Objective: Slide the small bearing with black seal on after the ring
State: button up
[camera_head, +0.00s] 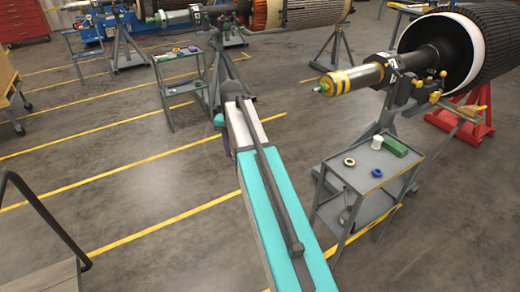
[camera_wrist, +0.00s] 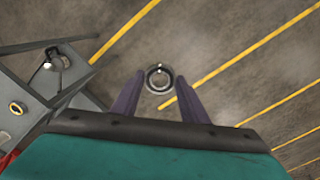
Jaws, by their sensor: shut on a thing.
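In the wrist view my gripper (camera_wrist: 159,82) has its two purple fingers shut on a small bearing (camera_wrist: 151,86), a dark ring with a pale inner rim and an open bore. It is clear of the floor behind it. The nearest rotor's shaft (camera_head: 365,75) is at the upper right, with yellow bands and a green tip pointing left. My gripper is left of that tip, apart from it. I cannot make out a separate ring on the shaft.
A grey cart (camera_head: 345,182) below the shaft holds a yellowish ring (camera_head: 350,161), a blue ring (camera_head: 377,173), a white cup (camera_head: 376,143) and a green box (camera_head: 394,146). Another cart (camera_head: 176,78) and rotor stands are at the back. Floor between is open.

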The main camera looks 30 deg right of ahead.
jog(key=s+a+r+n, duration=0.1)
jog(key=a, duration=0.8)
jog(key=s+a+r+n, duration=0.1)
jog(key=a+n, duration=0.1)
jog(key=a, duration=0.7)
jog(key=shift+s+n, duration=0.3)
jog(key=shift+s, duration=0.1)
jog(key=shift+a, duration=0.1)
